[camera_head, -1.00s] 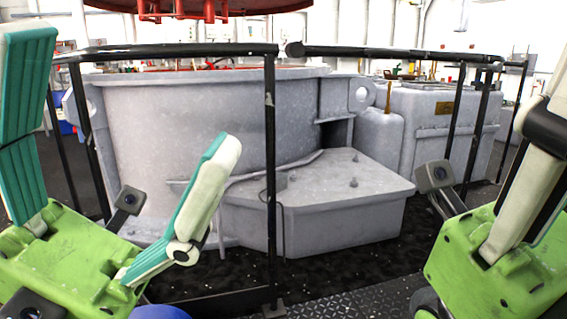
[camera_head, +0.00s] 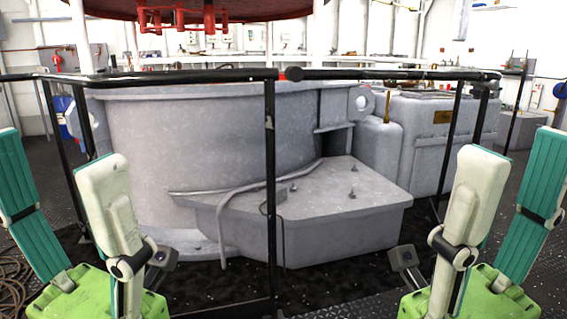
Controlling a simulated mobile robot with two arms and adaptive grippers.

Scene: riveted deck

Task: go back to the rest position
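My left gripper (camera_head: 56,152) stands upright at the lower left of the head view. Its green body is cut off by the bottom edge. Its two cream and teal fingers are spread apart, with nothing between them. My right gripper (camera_head: 514,150) stands upright at the lower right, also with a green body and two spread fingers. It is open and empty. Both grippers are clear of each other, on opposite sides of the picture, and neither appears to hold anything.
A black railing (camera_head: 269,170) crosses in front of me. Behind it stand a large grey round housing (camera_head: 210,135), a low grey box (camera_head: 310,225) and a grey cabinet (camera_head: 420,150). A red structure (camera_head: 200,8) hangs overhead. Coiled hose (camera_head: 14,280) lies at left.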

